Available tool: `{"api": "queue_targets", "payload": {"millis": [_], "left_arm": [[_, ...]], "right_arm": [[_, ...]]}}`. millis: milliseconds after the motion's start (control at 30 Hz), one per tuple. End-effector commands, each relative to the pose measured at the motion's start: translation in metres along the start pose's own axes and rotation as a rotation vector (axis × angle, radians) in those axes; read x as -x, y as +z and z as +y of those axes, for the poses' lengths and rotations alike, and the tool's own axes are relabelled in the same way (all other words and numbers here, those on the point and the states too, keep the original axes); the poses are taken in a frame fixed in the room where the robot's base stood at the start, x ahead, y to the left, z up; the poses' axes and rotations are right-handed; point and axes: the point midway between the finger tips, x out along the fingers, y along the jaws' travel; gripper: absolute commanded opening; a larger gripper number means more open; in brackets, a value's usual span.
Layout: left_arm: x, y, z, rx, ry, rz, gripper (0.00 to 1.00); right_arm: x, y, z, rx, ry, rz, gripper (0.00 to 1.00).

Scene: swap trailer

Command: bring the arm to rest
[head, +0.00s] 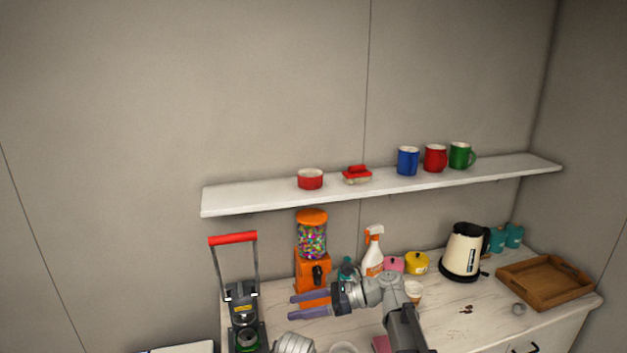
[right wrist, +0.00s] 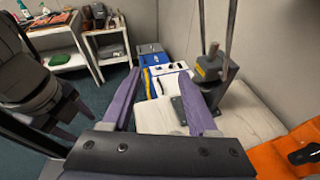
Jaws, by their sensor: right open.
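My right arm comes in from the bottom of the head view and reaches left over the counter. Its gripper (head: 299,306) has two purple fingers pointing left, apart and with nothing between them, in front of the base of the orange gumball machine (head: 312,268). In the right wrist view my right gripper (right wrist: 160,88) is also open and empty. The black press with a red handle (head: 233,239) stands left of the fingertips; it shows at the upper right of the right wrist view (right wrist: 210,66). My left gripper is not in view.
A spray bottle (head: 373,252), pink and yellow pots (head: 417,264), a kettle (head: 465,252) and a wooden tray (head: 545,283) stand along the counter (head: 478,321). The wall shelf (head: 260,196) above holds several mugs and a red bowl (head: 310,179). The counter before the kettle is mostly clear.

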Motion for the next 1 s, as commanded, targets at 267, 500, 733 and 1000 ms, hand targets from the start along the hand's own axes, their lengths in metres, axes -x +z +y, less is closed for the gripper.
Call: {"api": "queue_targets", "payload": {"millis": [267, 500, 733, 1000], "left_arm": [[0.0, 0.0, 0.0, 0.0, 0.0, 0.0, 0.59], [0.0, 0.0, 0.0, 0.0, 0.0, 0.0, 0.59], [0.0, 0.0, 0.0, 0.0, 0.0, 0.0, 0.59], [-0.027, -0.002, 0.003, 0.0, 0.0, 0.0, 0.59]], "right_arm": [[0.03, -0.12, 0.05, 0.694, 0.118, 0.553, 0.59], [0.09, -0.187, 0.08, 1.156, 0.47, 0.911, 0.59], [0.144, -0.216, 0.103, 1.409, 0.845, 1.089, 0.59], [0.092, -0.232, 0.126, 1.528, 1.092, 1.044, 0.59]]}}
